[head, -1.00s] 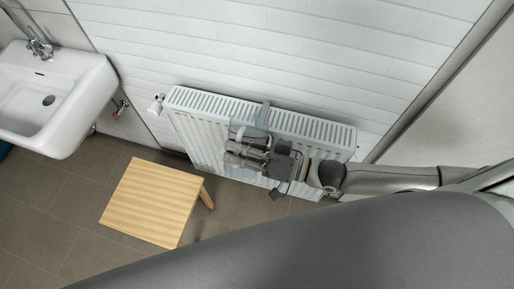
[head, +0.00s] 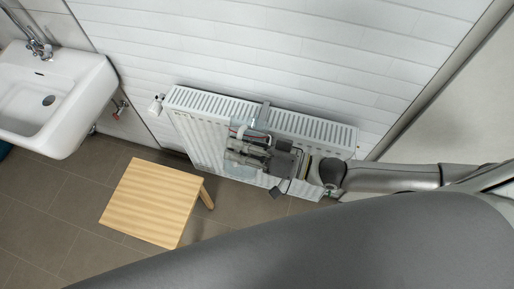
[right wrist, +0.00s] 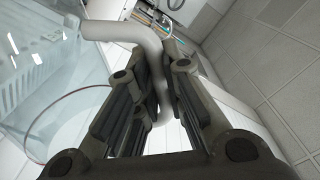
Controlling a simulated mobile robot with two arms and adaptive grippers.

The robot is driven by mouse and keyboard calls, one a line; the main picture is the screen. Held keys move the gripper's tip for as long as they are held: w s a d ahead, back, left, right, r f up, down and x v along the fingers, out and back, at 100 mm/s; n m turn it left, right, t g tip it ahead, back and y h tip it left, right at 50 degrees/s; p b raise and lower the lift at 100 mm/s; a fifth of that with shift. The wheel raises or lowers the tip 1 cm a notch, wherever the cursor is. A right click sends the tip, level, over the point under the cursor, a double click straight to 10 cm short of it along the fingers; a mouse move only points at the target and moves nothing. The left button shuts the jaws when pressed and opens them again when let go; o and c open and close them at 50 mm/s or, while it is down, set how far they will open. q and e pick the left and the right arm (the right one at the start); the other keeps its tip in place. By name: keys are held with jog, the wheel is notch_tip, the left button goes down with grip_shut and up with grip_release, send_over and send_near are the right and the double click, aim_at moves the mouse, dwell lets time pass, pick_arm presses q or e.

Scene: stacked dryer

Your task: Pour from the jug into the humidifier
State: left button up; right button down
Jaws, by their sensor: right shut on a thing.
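My right gripper (head: 231,149) is in front of the radiator, its fingers shut on the white handle of the clear jug (head: 243,173). The right wrist view shows the jug (right wrist: 70,65) at left, see-through with a red ring line, and its curved white handle (right wrist: 150,42) between the fingers. In the head view the gripper hides much of the jug, and I cannot tell any water in it. A grey upright piece (head: 264,113) at the radiator's top edge may be part of the humidifier; its body cannot be made out. My left gripper is not in view.
The white radiator (head: 190,125) stands against the white wall, right behind the jug. A wooden stool (head: 150,203) stands on the tiled floor at lower left. A white sink (head: 50,100) is at far left. Open floor lies around the stool.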

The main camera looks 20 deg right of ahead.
jog(key=shift+w+d+r, duration=0.1)
jog(key=shift+w+r, duration=0.05)
jog(key=shift+w+d+m, duration=0.15)
jog(key=shift+w+m, duration=0.1)
jog(key=shift+m, duration=0.25)
jog(key=shift+w, duration=0.1)
jog(key=shift+d+m+b, duration=0.15)
jog(key=shift+m+b, duration=0.15)
jog(key=shift+b, duration=0.1)
jog(key=shift+w+d+m+b, duration=0.25)
jog(key=shift+w+m+b, duration=0.1)
jog(key=shift+w+m, duration=0.15)
dwell(0.3)
